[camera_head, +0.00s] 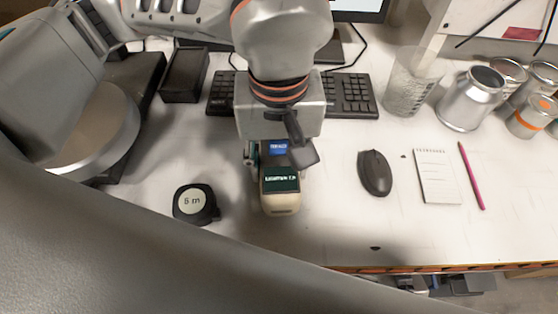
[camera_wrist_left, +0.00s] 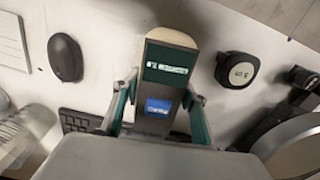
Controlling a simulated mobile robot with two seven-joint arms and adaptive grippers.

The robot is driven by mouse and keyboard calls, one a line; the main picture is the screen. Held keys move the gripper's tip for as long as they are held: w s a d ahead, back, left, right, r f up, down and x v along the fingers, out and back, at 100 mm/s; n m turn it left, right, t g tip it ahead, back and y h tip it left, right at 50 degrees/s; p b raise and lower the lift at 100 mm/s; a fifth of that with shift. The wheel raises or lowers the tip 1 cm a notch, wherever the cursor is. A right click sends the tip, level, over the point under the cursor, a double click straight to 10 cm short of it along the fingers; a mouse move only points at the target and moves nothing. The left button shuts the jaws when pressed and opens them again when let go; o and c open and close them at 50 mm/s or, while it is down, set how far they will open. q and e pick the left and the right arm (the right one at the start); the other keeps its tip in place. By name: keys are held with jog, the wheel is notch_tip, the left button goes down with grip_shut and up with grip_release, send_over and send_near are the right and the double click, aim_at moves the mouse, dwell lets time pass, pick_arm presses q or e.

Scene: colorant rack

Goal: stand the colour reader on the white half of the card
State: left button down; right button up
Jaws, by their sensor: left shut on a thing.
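The colour reader (camera_head: 281,196) is a cream and dark green upright-bodied device with a small lit screen and a blue label. My left gripper (camera_head: 277,158) is shut on it, one finger on each side, over the desk in front of the keyboard. In the left wrist view the reader (camera_wrist_left: 168,68) sits between the green-padded fingers of the left gripper (camera_wrist_left: 158,108). I cannot tell whether its lower end touches the desk. I cannot make out the card in either view; the reader or arm may hide it. My right gripper is not in view.
A black tape measure (camera_head: 194,203) lies left of the reader. A mouse (camera_head: 375,172), notepad (camera_head: 436,176) and pink pencil (camera_head: 471,176) lie to the right. The keyboard (camera_head: 351,95) is behind; a clear beaker (camera_head: 409,88) and metal cans (camera_head: 471,98) stand back right. The front-right desk is bare.

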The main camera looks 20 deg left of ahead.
pick_arm(q)
jog(key=shift+f, duration=0.1)
jog(key=c, duration=1.2)
grip_release()
notch_tip(320, 180, up, 12)
jog(key=shift+r, duration=0.15)
